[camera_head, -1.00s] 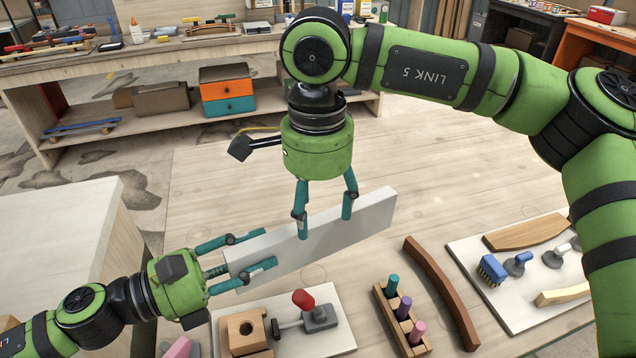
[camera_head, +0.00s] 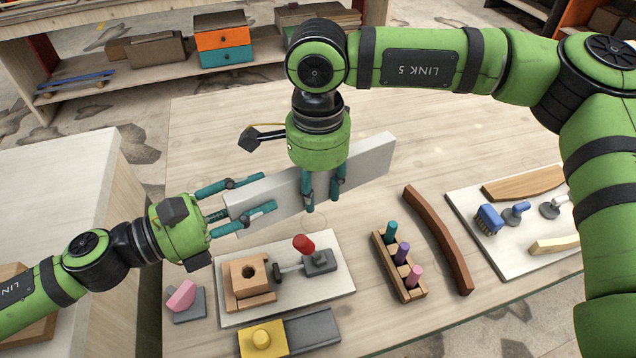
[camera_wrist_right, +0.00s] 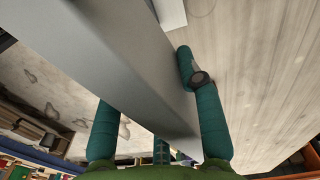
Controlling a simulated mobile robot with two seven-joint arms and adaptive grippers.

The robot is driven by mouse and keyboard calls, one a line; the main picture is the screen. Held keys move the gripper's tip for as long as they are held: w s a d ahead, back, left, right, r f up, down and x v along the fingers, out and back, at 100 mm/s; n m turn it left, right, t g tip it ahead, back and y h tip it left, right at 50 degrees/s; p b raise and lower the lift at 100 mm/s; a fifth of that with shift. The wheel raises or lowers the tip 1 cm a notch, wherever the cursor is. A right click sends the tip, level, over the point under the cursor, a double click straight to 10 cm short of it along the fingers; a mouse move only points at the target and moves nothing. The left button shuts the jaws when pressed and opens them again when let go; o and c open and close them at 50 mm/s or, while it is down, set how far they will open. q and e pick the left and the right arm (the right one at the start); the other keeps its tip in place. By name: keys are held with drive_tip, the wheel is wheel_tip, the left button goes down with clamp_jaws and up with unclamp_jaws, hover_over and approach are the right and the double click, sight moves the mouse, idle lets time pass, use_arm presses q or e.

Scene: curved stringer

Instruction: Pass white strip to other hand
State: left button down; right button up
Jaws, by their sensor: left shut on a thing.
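The white strip (camera_head: 370,163) is a long flat board held on edge above the table, slanting up to the right. My left gripper (camera_head: 250,195) is shut on its left end, with one finger on each side. My right gripper (camera_head: 323,195) comes down from above at the strip's middle. Its fingers overlap the strip in the head view. In the right wrist view the strip (camera_wrist_right: 100,60) runs between the two fingers and hides one fingertip. I cannot tell whether both fingers press on it.
Below the strip are a white board (camera_head: 340,272) with a wooden block and red-handled clamp, a peg rack (camera_head: 384,258) and a curved brown stringer (camera_head: 438,240). A board with brushes (camera_head: 540,240) lies at right. The table behind the strip is clear.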

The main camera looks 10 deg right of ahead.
use_arm(q)
drive_tip(key=c, duration=0.8)
unclamp_jaws()
drive_tip(key=shift+s+d+r, duration=0.1)
drive_tip(key=shift+s+d, duration=0.05)
drive_tip(key=shift+o, duration=0.2)
